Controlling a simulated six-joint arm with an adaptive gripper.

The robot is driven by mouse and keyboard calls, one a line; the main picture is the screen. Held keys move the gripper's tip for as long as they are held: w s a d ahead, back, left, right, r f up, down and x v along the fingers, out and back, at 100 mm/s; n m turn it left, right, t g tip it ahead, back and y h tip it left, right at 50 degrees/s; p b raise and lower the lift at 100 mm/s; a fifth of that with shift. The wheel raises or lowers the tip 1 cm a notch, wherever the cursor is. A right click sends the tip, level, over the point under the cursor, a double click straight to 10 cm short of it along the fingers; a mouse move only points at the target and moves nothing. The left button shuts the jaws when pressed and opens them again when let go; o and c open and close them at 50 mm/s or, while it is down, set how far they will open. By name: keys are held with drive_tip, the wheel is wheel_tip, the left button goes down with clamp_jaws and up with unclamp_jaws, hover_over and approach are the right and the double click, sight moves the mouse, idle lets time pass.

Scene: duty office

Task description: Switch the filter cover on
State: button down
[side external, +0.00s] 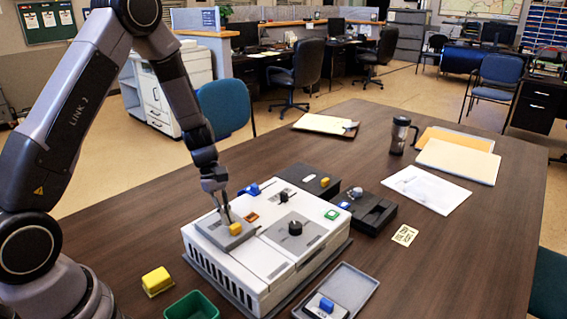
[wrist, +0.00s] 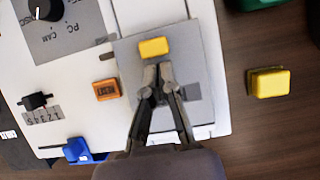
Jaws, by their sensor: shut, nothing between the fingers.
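A white machine (side external: 232,262) stands on the table. Its left part carries a grey plate (side external: 209,228) with a yellow block (side external: 236,229) on it. The plate (wrist: 130,62) and the yellow block (wrist: 154,47) also show in the wrist view. No readable label shows which part is the filter cover. My gripper (side external: 229,219) is shut and empty, pointing down over the plate. In the wrist view its fingertips (wrist: 157,80) are close beside the yellow block; I cannot tell whether they touch it. The fingers hide part of the plate.
The machine also has an orange switch (wrist: 106,90), a blue switch (wrist: 77,150), a black knob (wrist: 35,101) and a dial (side external: 295,228). A loose yellow block (side external: 157,281), a green bin (side external: 192,306) and a grey tray (side external: 350,283) are nearby.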

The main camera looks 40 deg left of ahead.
drive_tip(key=d, duration=1.2)
drive_tip(key=shift+a, duration=0.2)
drive_tip(key=shift+a, duration=0.3)
drive_tip(key=a, duration=0.3)
drive_tip(key=shift+a, duration=0.1)
drive_tip(key=v, duration=1)
